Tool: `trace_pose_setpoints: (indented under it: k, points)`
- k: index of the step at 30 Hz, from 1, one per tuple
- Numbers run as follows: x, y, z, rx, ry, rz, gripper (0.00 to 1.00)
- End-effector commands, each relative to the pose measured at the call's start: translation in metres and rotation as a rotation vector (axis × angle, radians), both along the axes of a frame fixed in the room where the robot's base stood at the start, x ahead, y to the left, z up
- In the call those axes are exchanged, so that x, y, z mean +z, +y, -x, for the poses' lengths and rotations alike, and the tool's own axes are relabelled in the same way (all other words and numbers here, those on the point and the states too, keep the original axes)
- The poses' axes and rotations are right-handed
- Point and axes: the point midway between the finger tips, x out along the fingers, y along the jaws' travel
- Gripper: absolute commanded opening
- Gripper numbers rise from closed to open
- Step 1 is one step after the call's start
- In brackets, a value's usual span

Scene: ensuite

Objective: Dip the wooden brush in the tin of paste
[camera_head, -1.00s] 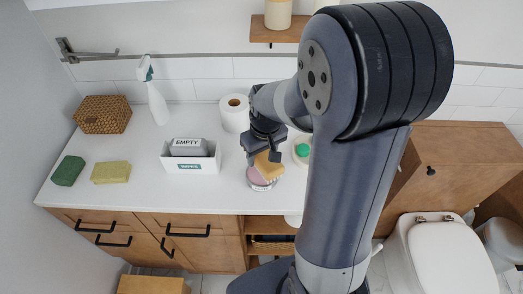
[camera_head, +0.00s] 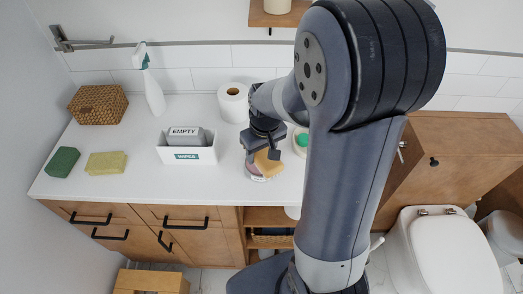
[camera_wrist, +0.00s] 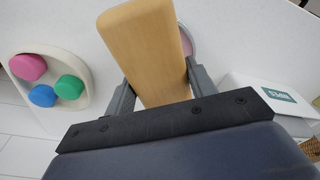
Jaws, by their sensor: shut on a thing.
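My gripper (camera_head: 266,150) is shut on the wooden brush and holds it over the counter. The pale wooden brush (camera_wrist: 147,48) fills the top middle of the wrist view between the two fingers; it also shows in the head view (camera_head: 268,164). The tin of paste (camera_head: 256,176), with pink paste, stands on the counter directly below the brush, which covers much of it. In the wrist view only a pink edge of the tin (camera_wrist: 187,42) shows behind the brush. I cannot tell whether the brush touches the paste.
A white wipes box (camera_head: 188,155) holding a grey "EMPTY" block stands left of the gripper. A paper roll (camera_head: 233,102) stands behind it. A dish (camera_wrist: 76,92) with coloured pucks is close by. Spray bottle (camera_head: 151,90), basket and sponges are farther left; the counter front is clear.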

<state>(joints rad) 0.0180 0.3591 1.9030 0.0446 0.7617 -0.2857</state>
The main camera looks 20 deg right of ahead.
Motion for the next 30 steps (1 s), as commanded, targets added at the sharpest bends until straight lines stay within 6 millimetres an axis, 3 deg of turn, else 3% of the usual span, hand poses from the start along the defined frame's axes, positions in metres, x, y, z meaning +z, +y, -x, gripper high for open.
trace_pose_setpoints:
  k: [30]
  points:
    - [-0.010,0.000,0.000,0.000,-0.001,0.000,0.34]
